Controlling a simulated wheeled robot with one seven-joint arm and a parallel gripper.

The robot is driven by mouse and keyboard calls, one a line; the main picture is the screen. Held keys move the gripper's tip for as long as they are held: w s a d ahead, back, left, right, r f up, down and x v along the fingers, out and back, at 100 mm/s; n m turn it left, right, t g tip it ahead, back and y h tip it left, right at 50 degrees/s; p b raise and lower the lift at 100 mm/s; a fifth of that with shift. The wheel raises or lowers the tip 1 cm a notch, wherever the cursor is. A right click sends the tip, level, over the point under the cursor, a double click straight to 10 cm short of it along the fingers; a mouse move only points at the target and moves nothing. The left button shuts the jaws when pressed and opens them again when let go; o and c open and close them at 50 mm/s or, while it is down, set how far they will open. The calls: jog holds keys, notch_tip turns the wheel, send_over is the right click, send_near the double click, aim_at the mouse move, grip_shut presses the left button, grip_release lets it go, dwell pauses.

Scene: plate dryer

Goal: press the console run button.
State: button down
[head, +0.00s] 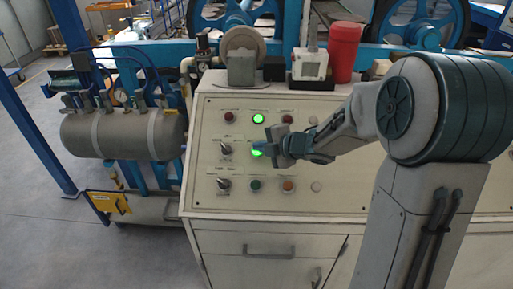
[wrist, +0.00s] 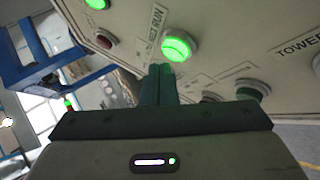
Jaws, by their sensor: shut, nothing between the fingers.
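The console (head: 340,185) has a sloped beige panel with rows of buttons, lamps and knobs. The run button (wrist: 178,47) is round and lit green in the wrist view, with a label ending in "RUN" beside it. In the head view this button (head: 257,151) glows green in the middle row, partly hidden by my gripper. My gripper (head: 270,142) is shut and empty, in front of the panel. In the wrist view its fingertips (wrist: 161,68) point at the panel just below the lit button. I cannot tell whether they touch it.
Another green light (head: 258,118) glows above, beside a dark red button (head: 228,116). Black knobs (head: 225,150) are at the left. A red canister (head: 343,52) and a white box (head: 309,66) stand on top. A grey tank (head: 125,132) stands left of the console.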

jog(key=shift+s+r, duration=0.1)
jog(key=shift+r, duration=0.1)
jog(key=r+p, duration=0.1)
jog(key=s+r+p, duration=0.2)
jog(key=r, duration=0.1)
jog(key=shift+s, duration=0.25)
dwell(0.3)
dwell(0.7)
jog(key=s+d+r+m+t+h, duration=0.1)
jog(key=s+d+r+m+h, duration=0.15)
jog(key=d+m+h, duration=0.35)
jog(key=s+d+r+m+t+h, duration=0.1)
jog(key=s+d+r+m+h, duration=0.2)
jog(key=d+m, duration=0.55)
jog(key=s+f+m+g, duration=0.1)
jog(key=s+m+g, duration=0.5)
jog(key=s+m, duration=0.5)
jog(key=s, duration=0.8)
jog(key=shift+f+g, duration=0.3)
jog(key=shift+f, duration=0.1)
